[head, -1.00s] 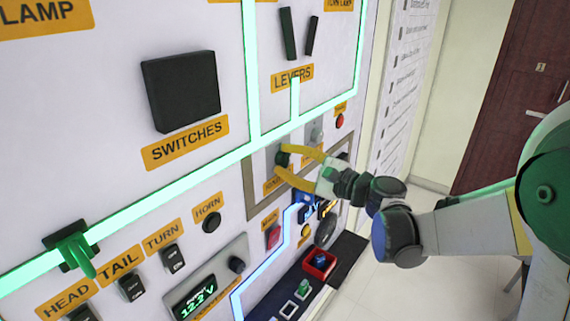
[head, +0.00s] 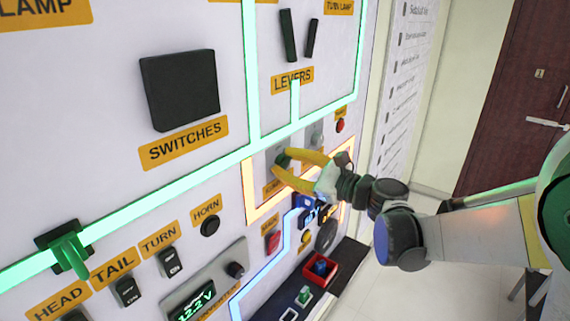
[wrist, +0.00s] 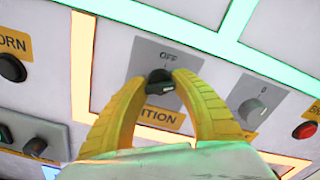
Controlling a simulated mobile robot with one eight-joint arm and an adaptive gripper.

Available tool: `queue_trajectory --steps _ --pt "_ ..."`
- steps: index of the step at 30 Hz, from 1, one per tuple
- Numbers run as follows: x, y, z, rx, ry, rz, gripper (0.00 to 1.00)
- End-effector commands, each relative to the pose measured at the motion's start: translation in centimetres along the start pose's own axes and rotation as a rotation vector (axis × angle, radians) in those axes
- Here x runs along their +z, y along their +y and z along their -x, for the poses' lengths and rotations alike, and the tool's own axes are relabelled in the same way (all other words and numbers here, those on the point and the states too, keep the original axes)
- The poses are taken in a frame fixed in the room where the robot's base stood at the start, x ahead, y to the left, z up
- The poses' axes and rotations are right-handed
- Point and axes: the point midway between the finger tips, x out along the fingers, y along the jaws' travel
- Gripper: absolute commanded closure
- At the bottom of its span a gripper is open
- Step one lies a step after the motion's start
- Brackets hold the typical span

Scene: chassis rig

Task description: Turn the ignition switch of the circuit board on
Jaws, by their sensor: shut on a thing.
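The ignition switch is a dark rotary knob (wrist: 162,82) on a grey plate (wrist: 148,55), with "OFF" printed above it and a yellow label ending in "ITION" (wrist: 160,116) below. My gripper (wrist: 160,86) has yellow curved fingers, shut on the knob from both sides in the wrist view. In the head view my gripper (head: 283,168) reaches the panel from the right, and its fingers partly hide the knob (head: 283,159) and its label. An orange-lit line (head: 249,190) frames the ignition area on the board.
A second grey knob (wrist: 252,109) and a red button (wrist: 304,130) sit right of the ignition. A horn button (head: 210,226) and several rocker switches are at lower left. A green lever (head: 70,254) is at far left. A red tray (head: 322,268) sits below my gripper.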

Motion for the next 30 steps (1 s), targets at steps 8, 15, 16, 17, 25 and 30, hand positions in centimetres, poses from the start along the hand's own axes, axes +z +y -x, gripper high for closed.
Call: queue_trajectory --steps 8,15,16,17,25,30 --pt "0.0 0.0 0.0 0.001 0.000 -0.003 0.99" --pt "0.0 0.0 0.0 0.000 0.000 -0.003 0.47" --pt "0.0 0.0 0.0 0.000 0.000 -0.003 0.47" --pt "0.0 0.0 0.0 0.000 0.000 -0.003 0.47" --pt "0.0 0.0 0.9 -0.001 0.000 -0.002 0.47" --pt "-0.1 -0.1 4.2 -0.004 0.002 -0.002 0.47"
